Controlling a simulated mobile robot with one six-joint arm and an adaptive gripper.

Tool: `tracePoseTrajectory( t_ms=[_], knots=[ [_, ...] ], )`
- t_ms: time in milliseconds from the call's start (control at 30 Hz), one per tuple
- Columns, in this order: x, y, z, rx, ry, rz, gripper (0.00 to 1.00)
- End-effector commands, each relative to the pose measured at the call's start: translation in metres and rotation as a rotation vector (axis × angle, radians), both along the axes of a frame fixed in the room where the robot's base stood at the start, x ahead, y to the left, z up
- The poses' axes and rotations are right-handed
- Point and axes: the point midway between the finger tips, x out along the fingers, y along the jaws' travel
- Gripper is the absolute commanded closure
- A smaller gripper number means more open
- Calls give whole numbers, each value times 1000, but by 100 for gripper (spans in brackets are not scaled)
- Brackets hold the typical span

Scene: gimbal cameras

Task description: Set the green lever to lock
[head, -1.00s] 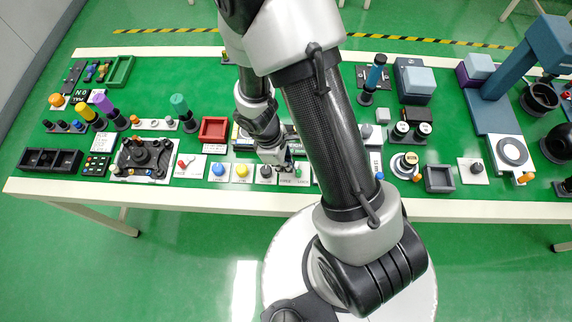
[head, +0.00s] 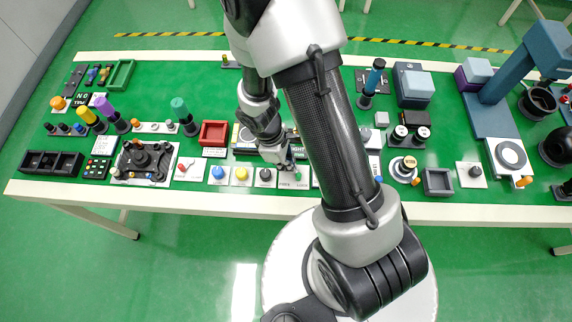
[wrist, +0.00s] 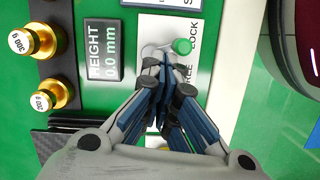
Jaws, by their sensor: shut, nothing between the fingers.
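The green lever knob (wrist: 182,46) shows in the wrist view on a white plate (wrist: 165,25) marked FREE and LOCK. The knob stands alongside the LOCK lettering, beyond FREE. In the head view the green knob (head: 298,177) is small, toward the right end of its plate, beside my gripper. My gripper (wrist: 160,62) is shut and empty, its fingertips low over the plate, just left of and below the knob in the wrist view. I cannot tell whether they touch the lever. The fingers hide part of the plate and the lever's base.
Two brass weights (wrist: 42,92) and a HEIGHT display (wrist: 104,50) are left of the gripper in the wrist view. In the head view, black (head: 265,175), yellow (head: 241,173) and blue (head: 218,172) knobs stand left along the table's front edge.

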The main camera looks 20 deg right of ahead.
Motion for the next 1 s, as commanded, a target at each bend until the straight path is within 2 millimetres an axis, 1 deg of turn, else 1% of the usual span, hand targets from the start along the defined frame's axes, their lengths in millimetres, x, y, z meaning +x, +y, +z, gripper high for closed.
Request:
tracePoseTrajectory(
  t_ms=[167,267,367,600,700,833,1000],
  knots=[
    [0,0,2,-1,-1,0,100],
    [2,2,10,-2,-3,0,100],
    [5,6,27,1,-6,-1,100],
    [12,16,77,1,-6,0,100],
    [14,20,94,1,-5,1,100],
    [16,23,109,0,-3,2,100],
    [16,24,116,1,1,1,100]
  ],
)
